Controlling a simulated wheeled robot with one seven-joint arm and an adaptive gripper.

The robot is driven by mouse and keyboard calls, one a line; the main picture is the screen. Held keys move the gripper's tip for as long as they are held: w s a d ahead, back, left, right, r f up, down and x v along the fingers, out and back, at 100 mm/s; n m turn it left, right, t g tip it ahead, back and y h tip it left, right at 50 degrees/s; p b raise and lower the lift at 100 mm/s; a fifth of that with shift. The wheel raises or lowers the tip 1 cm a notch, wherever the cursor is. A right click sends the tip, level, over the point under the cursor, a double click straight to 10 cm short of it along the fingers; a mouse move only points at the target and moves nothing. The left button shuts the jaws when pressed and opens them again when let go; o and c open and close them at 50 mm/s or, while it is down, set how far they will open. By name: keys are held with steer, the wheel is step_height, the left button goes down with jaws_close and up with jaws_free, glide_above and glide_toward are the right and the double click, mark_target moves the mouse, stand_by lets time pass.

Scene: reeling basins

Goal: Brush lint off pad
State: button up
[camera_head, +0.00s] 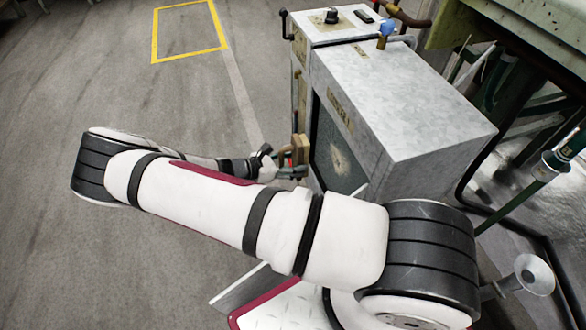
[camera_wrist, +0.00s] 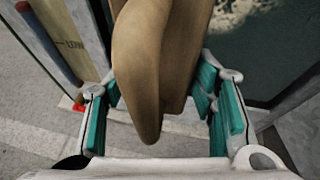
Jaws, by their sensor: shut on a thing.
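The pad (camera_head: 327,142) is a dark upright panel on the side of a grey cabinet, with a pale speckled lint patch (camera_head: 340,157) on it. The lint also shows at the top of the wrist view (camera_wrist: 235,14), beyond the brush. A tan, wooden-looking brush (camera_wrist: 160,60) fills the middle of the wrist view. My gripper (camera_wrist: 163,88), with teal finger pads, is shut on it. In the head view the brush (camera_head: 301,150) is small, just left of the pad. Its bristles are hidden, and I cannot tell whether it touches the pad.
The grey cabinet (camera_head: 410,95) has a knob and a blue-topped fitting above. A green-framed table (camera_head: 535,35) stands at the right, with pipes beneath. Open floor (camera_head: 90,90) lies to the left, with a yellow marked rectangle (camera_head: 188,60) at the back.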

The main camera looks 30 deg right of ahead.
steer(key=s+d, duration=0.1)
steer(key=d, duration=0.5)
stand_by(0.3)
steer(key=shift+s+d, duration=0.3)
steer(key=shift+d, duration=0.6)
stand_by(0.8)
